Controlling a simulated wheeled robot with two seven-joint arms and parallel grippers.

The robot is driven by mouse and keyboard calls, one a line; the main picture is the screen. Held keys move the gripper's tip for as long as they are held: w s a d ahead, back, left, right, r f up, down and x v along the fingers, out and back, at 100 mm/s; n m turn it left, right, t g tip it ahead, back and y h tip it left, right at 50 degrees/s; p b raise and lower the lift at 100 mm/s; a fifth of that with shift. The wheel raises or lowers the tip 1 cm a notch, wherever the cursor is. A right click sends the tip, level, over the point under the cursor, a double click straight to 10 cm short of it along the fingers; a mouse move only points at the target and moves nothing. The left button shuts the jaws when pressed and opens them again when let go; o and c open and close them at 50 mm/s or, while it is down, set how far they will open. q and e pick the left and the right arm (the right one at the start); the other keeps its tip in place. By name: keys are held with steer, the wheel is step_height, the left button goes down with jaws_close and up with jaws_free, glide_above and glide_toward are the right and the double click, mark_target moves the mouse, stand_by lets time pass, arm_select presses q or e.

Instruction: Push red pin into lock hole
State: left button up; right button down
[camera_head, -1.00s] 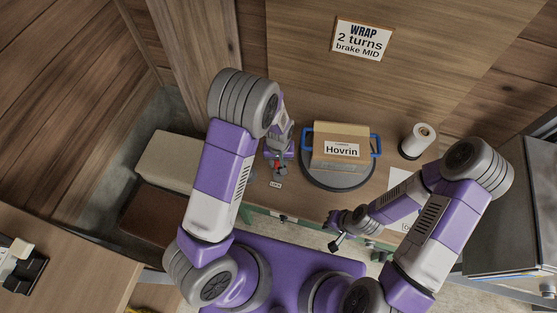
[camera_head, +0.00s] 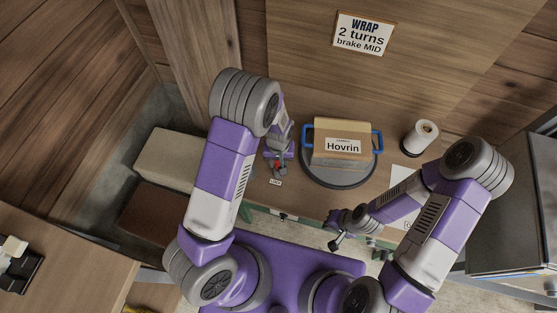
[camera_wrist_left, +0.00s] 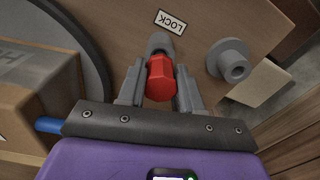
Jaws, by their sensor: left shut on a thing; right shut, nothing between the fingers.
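The red pin (camera_wrist_left: 160,78) is between the fingers of my left gripper (camera_wrist_left: 160,92) in the left wrist view. Its far end is at a grey round socket (camera_wrist_left: 160,43) beside the LOCK label (camera_wrist_left: 170,21); how deep it sits cannot be told. In the head view my left gripper (camera_head: 277,168) is over the table left of the turntable, by the LOCK label (camera_head: 275,183), with a bit of red showing. My right gripper (camera_head: 336,242) is shut and empty in front of the table edge.
A cardboard crate labelled Hovrin (camera_head: 342,133) with blue handles stands on a round grey turntable (camera_head: 338,183). A grey flanged part with a hole (camera_wrist_left: 232,66) stands near the socket. A white roll (camera_head: 422,135) and paper lie to the right.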

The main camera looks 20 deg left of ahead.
arm_select(q)
steer(key=shift+f+b, duration=0.8)
steer(key=shift+f, duration=0.3)
steer(key=o, duration=1.2)
steer(key=shift+c, duration=0.2)
step_height(320, 180, up, 8)
steer(key=p, duration=0.2)
steer(key=shift+f+p, duration=0.15)
steer(key=shift+p, duration=0.15)
